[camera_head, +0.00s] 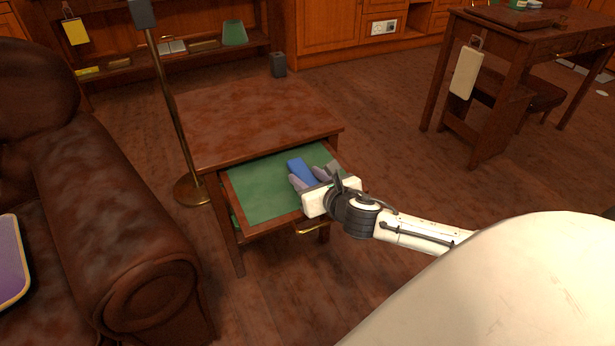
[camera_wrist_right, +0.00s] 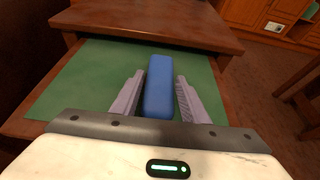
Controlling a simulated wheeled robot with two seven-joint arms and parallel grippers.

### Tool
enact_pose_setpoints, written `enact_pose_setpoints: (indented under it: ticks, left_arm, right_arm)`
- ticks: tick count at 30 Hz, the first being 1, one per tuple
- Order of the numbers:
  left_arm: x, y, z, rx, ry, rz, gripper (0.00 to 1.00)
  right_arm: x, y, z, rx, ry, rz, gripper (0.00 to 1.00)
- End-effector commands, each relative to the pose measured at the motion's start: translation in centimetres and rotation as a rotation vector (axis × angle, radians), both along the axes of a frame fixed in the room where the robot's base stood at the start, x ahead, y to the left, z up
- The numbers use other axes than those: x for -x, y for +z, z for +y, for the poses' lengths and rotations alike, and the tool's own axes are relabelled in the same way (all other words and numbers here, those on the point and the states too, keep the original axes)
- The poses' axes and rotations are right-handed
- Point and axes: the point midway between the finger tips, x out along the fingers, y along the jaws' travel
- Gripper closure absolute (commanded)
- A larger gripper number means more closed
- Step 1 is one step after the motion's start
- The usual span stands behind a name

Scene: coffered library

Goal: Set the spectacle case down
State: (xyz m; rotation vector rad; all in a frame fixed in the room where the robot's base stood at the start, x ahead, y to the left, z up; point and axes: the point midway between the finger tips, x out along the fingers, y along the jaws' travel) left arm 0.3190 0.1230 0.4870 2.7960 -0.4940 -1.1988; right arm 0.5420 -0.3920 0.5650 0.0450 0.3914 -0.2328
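The blue spectacle case (camera_head: 301,171) is at the right part of the open green-lined drawer (camera_head: 262,185), and seems to lie on the lining. It also shows in the right wrist view (camera_wrist_right: 159,88), lengthwise between the fingers. My right gripper (camera_head: 310,178) reaches into the drawer from the front right. In the wrist view my right gripper (camera_wrist_right: 160,95) is open, with a finger on each side of the case and narrow gaps between. The case's underside is hidden. My left gripper is not in view.
The drawer belongs to a small wooden table (camera_head: 250,115) with a bare top. A brown leather armchair (camera_head: 125,230) stands to the left, with a brass lamp pole (camera_head: 172,100) behind it. A desk (camera_head: 515,50) stands at the back right. The drawer's left part is clear.

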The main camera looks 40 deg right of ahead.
Motion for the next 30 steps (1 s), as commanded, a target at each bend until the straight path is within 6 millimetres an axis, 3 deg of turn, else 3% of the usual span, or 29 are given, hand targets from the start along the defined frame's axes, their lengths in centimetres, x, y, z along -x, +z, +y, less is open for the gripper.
enact_pose_setpoints:
  ticks: [2,13,30]
  left_arm:
    - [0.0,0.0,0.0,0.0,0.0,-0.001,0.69]
    - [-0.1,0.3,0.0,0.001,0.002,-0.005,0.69]
    - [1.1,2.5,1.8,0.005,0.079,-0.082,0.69]
  right_arm:
    - [0.0,0.0,0.0,0.0,0.0,0.0,0.47]
    - [0.2,0.5,0.1,-0.001,0.002,0.0,0.47]
    - [9.6,4.5,2.3,0.0,0.001,0.002,0.47]
